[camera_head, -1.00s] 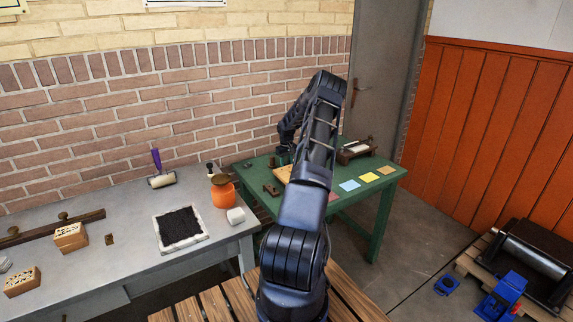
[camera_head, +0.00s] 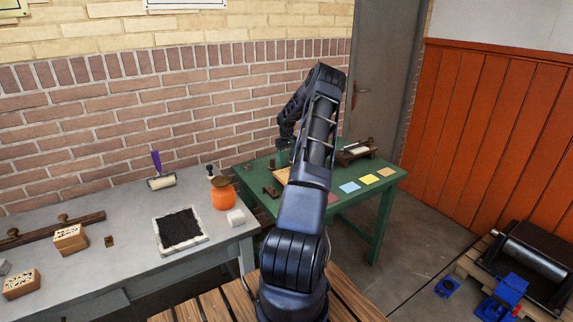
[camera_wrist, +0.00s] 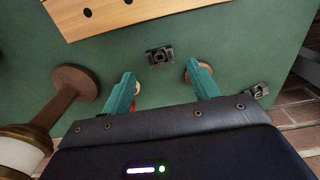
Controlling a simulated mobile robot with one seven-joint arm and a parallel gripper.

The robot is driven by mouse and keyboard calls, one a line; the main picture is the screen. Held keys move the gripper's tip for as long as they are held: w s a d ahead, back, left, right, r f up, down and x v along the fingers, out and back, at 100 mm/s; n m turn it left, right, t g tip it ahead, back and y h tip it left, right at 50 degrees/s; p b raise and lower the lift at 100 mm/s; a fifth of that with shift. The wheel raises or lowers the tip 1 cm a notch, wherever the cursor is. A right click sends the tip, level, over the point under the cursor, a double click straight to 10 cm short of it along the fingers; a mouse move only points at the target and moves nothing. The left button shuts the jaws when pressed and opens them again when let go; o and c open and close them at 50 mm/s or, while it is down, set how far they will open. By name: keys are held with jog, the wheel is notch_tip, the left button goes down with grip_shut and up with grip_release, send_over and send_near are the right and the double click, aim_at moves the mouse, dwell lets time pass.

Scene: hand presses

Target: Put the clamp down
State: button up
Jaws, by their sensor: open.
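My gripper (camera_wrist: 161,74) is open over the green table (camera_wrist: 225,30), its two teal fingers apart. A small dark metal piece (camera_wrist: 160,55), possibly the clamp, lies on the table just beyond the fingertips, with nothing held between them. A similar dark piece (camera_wrist: 257,92) sits at the table edge to the right. Round wooden ends show beside both fingertips, partly hidden by them; I cannot tell what they belong to. In the head view my arm hides part of the green table (camera_head: 335,214).
A pale wooden board (camera_wrist: 125,14) lies beyond the gripper. A brown wooden-handled tool (camera_wrist: 70,90) stands close on the left. Coloured paper squares (camera_head: 350,187) lie on the table's right. A grey table (camera_head: 140,262) holds an orange pot (camera_head: 223,197) and an inked slab (camera_head: 180,230).

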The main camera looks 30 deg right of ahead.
jog(key=s+a+r+h, duration=0.1)
jog(key=s+a+r, duration=0.1)
jog(key=a+r, duration=0.7)
jog(key=s+a+r, duration=0.2)
jog(key=a+r, duration=0.3)
jog(key=r, duration=0.8)
jog(key=s+a+r+t+h, duration=0.1)
jog(key=s+a+r, duration=1.1)
jog(key=a, duration=0.2)
jog(key=s+a+r+t, duration=0.1)
jog(key=s+a+r, duration=0.1)
jog(key=s+a, duration=0.45)
jog(key=s+a+r+t, duration=0.1)
jog(key=s+a+r, duration=0.2)
jog(key=s, duration=0.7)
jog(key=s+a+f+y, duration=0.1)
jog(key=s+a+f, duration=0.1)
jog(key=s, duration=0.6)
jog(key=s+a+f+t+y, duration=0.1)
jog(key=s+a, duration=0.2)
jog(key=s, duration=0.5)
jog(key=shift+s+a+f+t, duration=0.2)
jog(key=shift+a+f+t, duration=0.1)
jog(key=shift+f, duration=0.05)
